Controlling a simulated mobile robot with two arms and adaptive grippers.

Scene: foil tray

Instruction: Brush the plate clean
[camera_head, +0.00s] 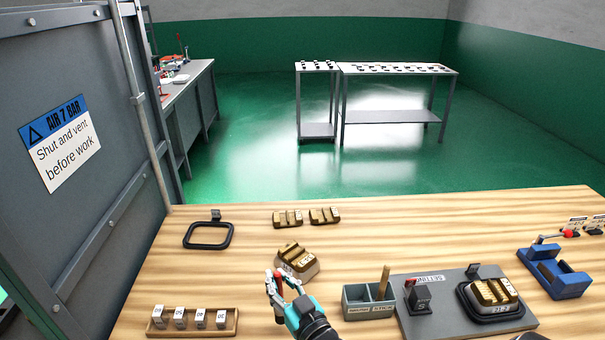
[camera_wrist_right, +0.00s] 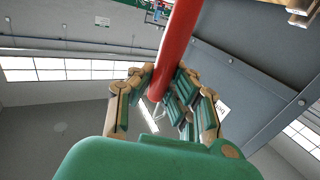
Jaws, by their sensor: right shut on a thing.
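My right gripper (camera_head: 277,285) is at the front middle of the wooden table, its fingers shut on a red rod-like handle (camera_wrist_right: 178,45), which runs up between the fingers in the right wrist view. Whether the handle carries bristles cannot be told. Just beyond the fingertips a brass-topped block (camera_head: 297,258) with grooves and lettering sits on the table. A grey plate (camera_head: 420,322) marked with lettering lies to the right; on it a similar brass-topped block (camera_head: 491,291) sits in a black frame. My left gripper is not in view.
A grey two-part box (camera_head: 355,308) with an upright wooden handle (camera_head: 384,281) stands right of my gripper. A wooden tray (camera_head: 237,322) of small blocks is at the front left. A black frame (camera_head: 187,240), two brass pieces (camera_head: 288,218) and a blue fixture (camera_head: 556,276) stand farther around.

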